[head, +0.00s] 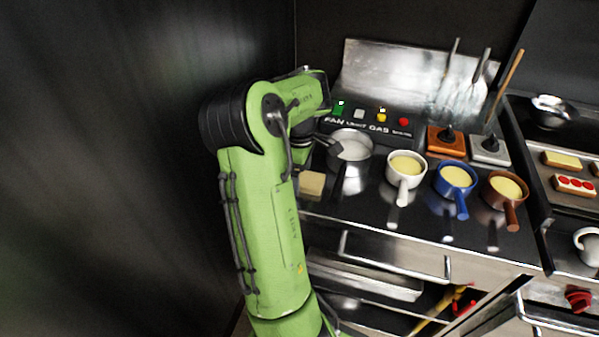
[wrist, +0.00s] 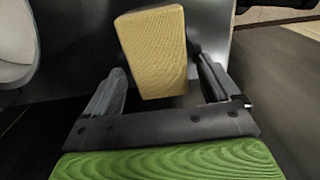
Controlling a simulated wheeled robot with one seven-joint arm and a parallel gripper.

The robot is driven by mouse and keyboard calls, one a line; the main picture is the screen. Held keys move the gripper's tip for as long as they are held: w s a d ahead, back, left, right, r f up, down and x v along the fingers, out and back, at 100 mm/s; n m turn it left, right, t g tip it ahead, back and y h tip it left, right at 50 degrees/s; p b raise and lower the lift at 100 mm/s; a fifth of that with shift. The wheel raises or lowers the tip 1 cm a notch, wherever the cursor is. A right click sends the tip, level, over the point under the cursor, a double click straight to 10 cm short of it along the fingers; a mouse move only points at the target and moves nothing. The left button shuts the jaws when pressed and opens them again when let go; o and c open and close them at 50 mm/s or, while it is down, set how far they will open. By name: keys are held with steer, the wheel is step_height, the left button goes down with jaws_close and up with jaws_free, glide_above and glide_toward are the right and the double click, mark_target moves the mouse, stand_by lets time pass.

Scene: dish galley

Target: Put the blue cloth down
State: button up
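No blue cloth shows in either view. My gripper (wrist: 163,78) is open in the wrist view, its two dark fingers spread apart. A tan block with a textured surface (wrist: 153,50) appears between and beyond the fingertips, with a gap to the right finger; I cannot tell how far beyond it lies. In the head view, a tan block (head: 312,184) sits on the counter at its left edge, beside my arm. My gripper (head: 330,145) is near the steel pot there, partly hidden by my arm.
A steel pot (head: 351,150) stands near my gripper. White (head: 392,178), blue (head: 443,186) and brown (head: 493,193) pans with yellow contents stand to its right, handles forward. A button panel (head: 375,124) is behind. Below, an open drawer (head: 370,280) juts out.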

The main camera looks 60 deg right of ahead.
steer(key=shift+r, duration=0.1)
step_height(320, 180, up, 12)
steer(key=p, duration=0.5)
steer(key=shift+r, duration=0.1)
